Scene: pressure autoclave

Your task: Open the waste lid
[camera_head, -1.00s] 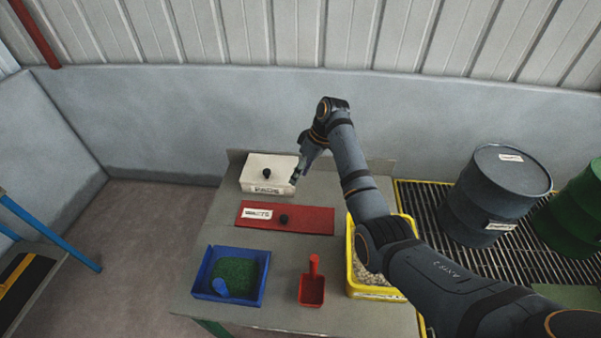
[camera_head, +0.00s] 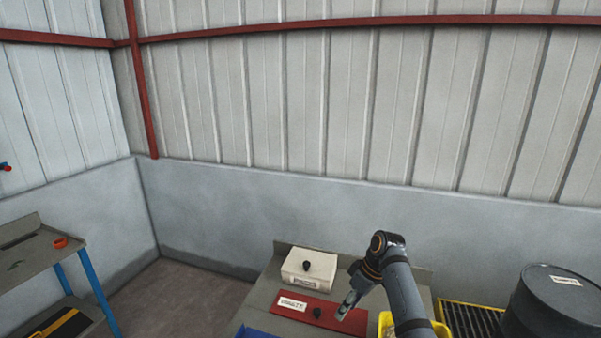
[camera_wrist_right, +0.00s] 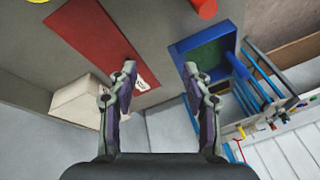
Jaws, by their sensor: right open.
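The waste lid (camera_head: 332,318) is a flat red panel on the grey table, with a white label and a black knob (camera_head: 318,312). It lies flat. In the right wrist view the red panel (camera_wrist_right: 88,32) shows at upper left, its label partly hidden behind a finger; the knob is not visible there. My right gripper (camera_head: 346,304) appears over or beside the lid's right end, right of the knob; its height is unclear. In the right wrist view the gripper (camera_wrist_right: 160,70) is open, with nothing between its fingers. My left gripper is out of view.
A white box (camera_head: 300,274) with a black knob stands behind the lid. A blue tray (camera_wrist_right: 232,42), partly in view, is in front. A yellow bin (camera_head: 441,329) and a dark drum (camera_head: 550,310) are to the right. A blue-legged workbench (camera_head: 92,284) stands left.

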